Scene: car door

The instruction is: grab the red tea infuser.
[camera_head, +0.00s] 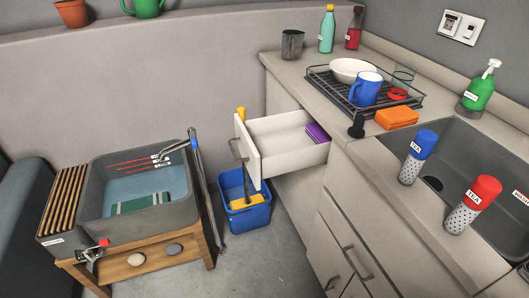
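The red tea infuser (473,204) has a red cap with a TEA label and a perforated pale metal lower part. It is at the right, in front of the sink basin in the picture, tilted with its cap up and to the right. I cannot tell what it rests on. A similar blue tea infuser (418,156) is to its left and farther back, also tilted. Neither of my grippers shows in the head view.
The grey sink (490,150) is set in the counter.

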